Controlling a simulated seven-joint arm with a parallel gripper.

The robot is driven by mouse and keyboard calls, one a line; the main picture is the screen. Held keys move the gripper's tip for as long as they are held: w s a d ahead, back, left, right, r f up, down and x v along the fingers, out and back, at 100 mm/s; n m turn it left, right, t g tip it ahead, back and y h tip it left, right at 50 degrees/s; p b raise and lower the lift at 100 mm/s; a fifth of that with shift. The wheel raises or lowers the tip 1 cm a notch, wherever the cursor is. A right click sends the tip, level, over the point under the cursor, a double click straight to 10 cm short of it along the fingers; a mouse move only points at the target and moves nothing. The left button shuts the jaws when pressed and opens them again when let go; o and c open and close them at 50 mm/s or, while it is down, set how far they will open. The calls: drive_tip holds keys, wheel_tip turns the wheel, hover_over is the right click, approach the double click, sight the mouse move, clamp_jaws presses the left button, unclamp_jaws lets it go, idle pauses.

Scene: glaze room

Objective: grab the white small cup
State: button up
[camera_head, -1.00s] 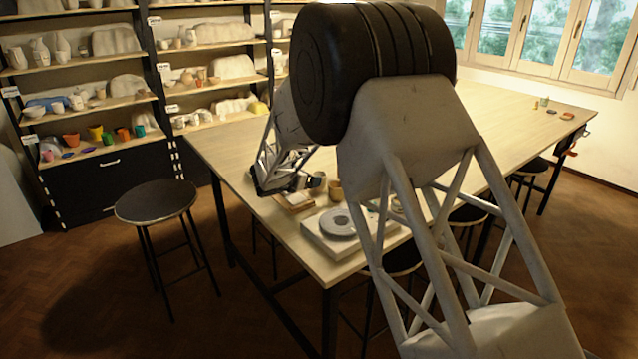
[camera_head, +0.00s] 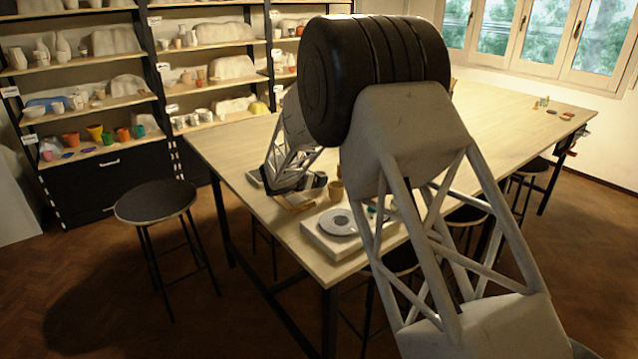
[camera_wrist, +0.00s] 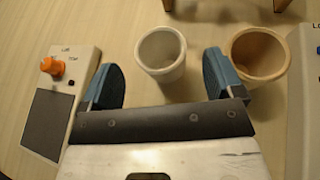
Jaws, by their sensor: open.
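The small white cup (camera_wrist: 161,54) stands upright on the table in the wrist view, mouth up and looking empty. My gripper (camera_wrist: 160,82) is open, with its two blue-padded fingers apart. The cup is ahead of the gap between the fingertips, slightly beyond them, and nothing is held. In the head view my gripper (camera_head: 300,194) is low over the near left part of the table, and I cannot make out the white cup there; my arm blocks part of that area.
A tan cup (camera_wrist: 260,54) stands close right of the white cup, beside my right finger. A scale-like device with an orange knob (camera_wrist: 53,66) lies left of my left finger. A wheel on a pale base (camera_head: 337,222) sits near the table's front edge (camera_head: 330,283).

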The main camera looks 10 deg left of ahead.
drive_tip(key=shift+x, duration=2.05)
drive_tip(key=c, duration=1.1)
drive_tip(key=shift+r, duration=5.05)
